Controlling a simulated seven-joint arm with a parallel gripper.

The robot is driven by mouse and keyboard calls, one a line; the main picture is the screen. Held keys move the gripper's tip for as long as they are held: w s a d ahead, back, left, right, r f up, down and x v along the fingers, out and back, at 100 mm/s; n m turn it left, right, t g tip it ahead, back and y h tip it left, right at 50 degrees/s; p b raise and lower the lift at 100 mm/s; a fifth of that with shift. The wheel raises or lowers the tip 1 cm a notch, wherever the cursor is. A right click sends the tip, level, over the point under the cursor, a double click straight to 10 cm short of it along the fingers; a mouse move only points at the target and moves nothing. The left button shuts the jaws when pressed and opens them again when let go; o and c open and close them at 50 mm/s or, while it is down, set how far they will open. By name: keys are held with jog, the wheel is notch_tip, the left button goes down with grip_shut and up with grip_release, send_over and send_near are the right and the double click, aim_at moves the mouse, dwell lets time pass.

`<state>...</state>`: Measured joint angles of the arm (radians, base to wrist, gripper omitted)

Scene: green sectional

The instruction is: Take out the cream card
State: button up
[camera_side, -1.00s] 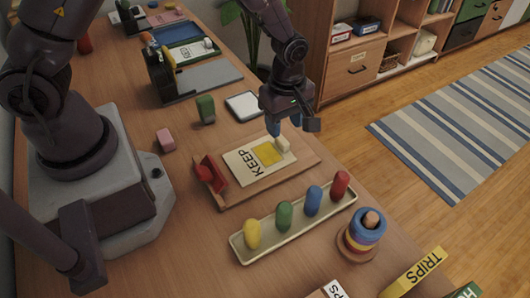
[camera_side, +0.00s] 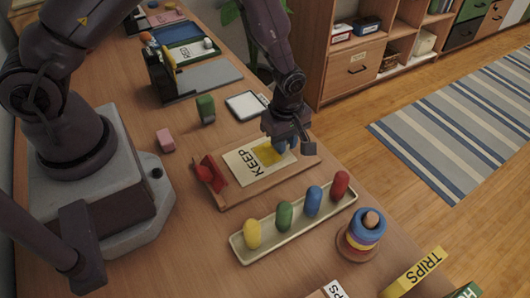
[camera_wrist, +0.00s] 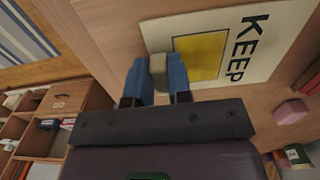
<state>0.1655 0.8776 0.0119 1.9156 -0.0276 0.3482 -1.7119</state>
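The cream card (camera_side: 244,166) lies flat in a shallow wooden tray (camera_side: 232,200). It bears the word KEEP and a yellow square; in the wrist view the card (camera_wrist: 268,40) fills the upper right. A small pale block-shaped knob (camera_wrist: 158,72) stands at the card's far end. My gripper (camera_side: 286,144) is down over that end. Its two blue fingertips press against both sides of the knob in the wrist view. In the side view the fingers hide the knob and part of the yellow square.
A red clip-like piece (camera_side: 211,175) stands at the tray's left end. A cream rack (camera_side: 298,228) with several coloured pegs lies in front, with a ring stacker (camera_side: 364,232) to its right. A green block (camera_side: 206,109) and a white-topped pad (camera_side: 245,105) stand behind the tray.

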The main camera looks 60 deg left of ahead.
grip_shut()
jog(key=shift+r, duration=0.1)
